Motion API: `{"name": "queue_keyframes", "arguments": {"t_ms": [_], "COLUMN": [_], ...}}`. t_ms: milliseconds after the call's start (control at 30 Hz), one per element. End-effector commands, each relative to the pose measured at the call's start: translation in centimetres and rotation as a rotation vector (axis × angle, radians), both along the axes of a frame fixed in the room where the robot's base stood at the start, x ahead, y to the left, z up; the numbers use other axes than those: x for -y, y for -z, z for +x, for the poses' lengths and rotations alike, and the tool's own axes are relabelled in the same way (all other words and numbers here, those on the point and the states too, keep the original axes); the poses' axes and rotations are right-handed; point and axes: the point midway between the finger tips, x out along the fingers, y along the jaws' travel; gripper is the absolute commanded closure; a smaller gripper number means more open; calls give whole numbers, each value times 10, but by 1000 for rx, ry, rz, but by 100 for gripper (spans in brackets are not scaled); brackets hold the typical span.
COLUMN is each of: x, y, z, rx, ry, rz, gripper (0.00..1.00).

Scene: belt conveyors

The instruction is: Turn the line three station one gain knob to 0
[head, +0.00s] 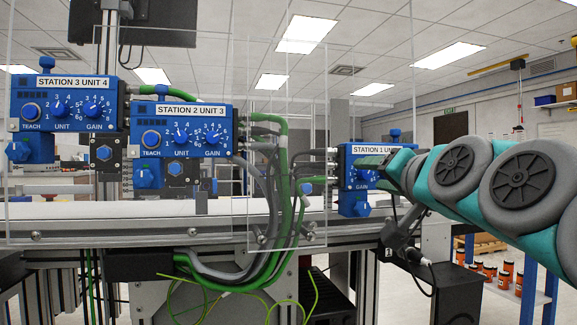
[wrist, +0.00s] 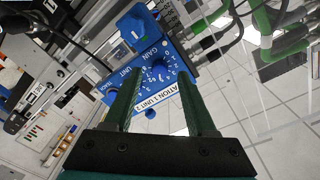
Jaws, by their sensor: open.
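The station 1 box (head: 347,180) is blue with a white label and stands at the right in the head view. It also shows in the wrist view (wrist: 172,55), tilted. Its gain knob (wrist: 158,73) is small and blue with a white scale around it; I cannot read its exact setting. In the head view my gripper (head: 372,161) covers the right part of the box, including the gain knob. My gripper's two green fingers (wrist: 160,80) are open, one on each side of the gain knob in the wrist view. I cannot tell whether they touch it.
The station 2 box (head: 180,128) and station 3 box (head: 63,103) stand to the left. Green and grey cables (head: 285,185) hang beside the station 1 box. Clear panels stand before the conveyor rail (head: 120,234). A blue sensor block (wrist: 138,27) sits beyond the box.

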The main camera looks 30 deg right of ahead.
Motion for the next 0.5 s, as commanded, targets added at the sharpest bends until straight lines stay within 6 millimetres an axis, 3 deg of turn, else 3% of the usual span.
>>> {"name": "queue_keyframes", "arguments": {"t_ms": [133, 367, 500], "x": [4, 5, 5], "y": [0, 1, 1], "z": [15, 16, 16], "rx": [-3, -2, -2], "ry": [-2, -1, -1], "rz": [2, 1, 1], "gripper": [43, 43, 56]}}
